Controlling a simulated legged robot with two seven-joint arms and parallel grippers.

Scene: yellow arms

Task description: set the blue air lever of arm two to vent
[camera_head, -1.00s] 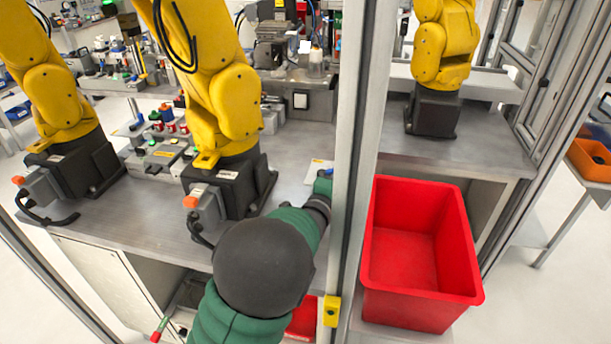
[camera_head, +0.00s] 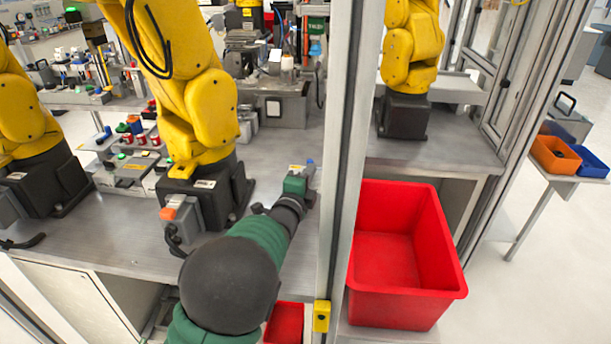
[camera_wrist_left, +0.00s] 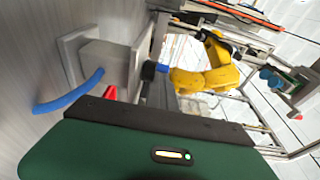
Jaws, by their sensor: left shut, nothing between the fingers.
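My left gripper (camera_head: 306,172), green with a dark wrist, is shut and empty. It is low over the steel bench, right of the middle yellow arm (camera_head: 200,110) and just left of the grey post. A small blue piece (camera_head: 310,162) shows at its tip; I cannot tell whether it is a lever. In the left wrist view, a curved blue lever or hose (camera_wrist_left: 70,100) sticks out from a grey block (camera_wrist_left: 108,65), above the green hand housing (camera_wrist_left: 140,150); the fingertips are not clear there. My right gripper is not in view.
A grey post (camera_head: 345,150) stands right beside my left arm. A red bin (camera_head: 455,290) is to its right, below a third yellow arm (camera_head: 411,45). A grey unit with an orange knob (camera_head: 168,213) sits on the middle arm's base. Bench between is clear.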

